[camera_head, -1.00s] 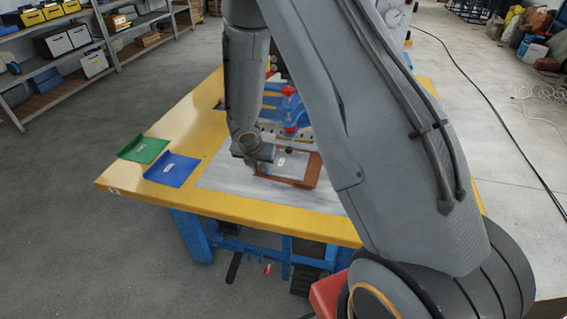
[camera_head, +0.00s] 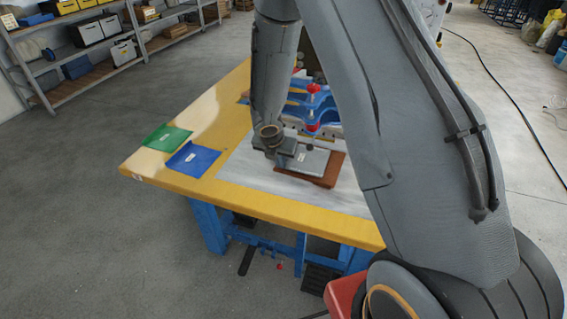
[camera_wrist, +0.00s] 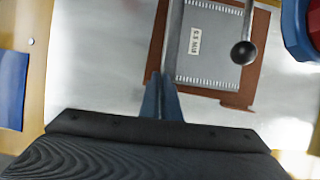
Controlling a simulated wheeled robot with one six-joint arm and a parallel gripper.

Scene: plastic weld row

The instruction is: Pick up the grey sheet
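The grey sheet (camera_head: 318,161) lies on a brown board (camera_head: 328,180) on the table. In the wrist view the grey sheet (camera_wrist: 222,50) has a white label, toothed strips at two ends, and a pale raised strip along its left side. My gripper (camera_head: 285,158) is low at the sheet's left side in the head view. In the wrist view the two narrow fingers of my gripper (camera_wrist: 162,92) are close together at that raised strip. Whether they press on it is unclear.
A rod with a black ball knob (camera_wrist: 243,53) crosses the sheet's right part. A blue clamp fixture with red knobs (camera_head: 312,105) stands behind. Green (camera_head: 166,137) and blue (camera_head: 192,159) sheets lie at left on the yellow table (camera_head: 225,112).

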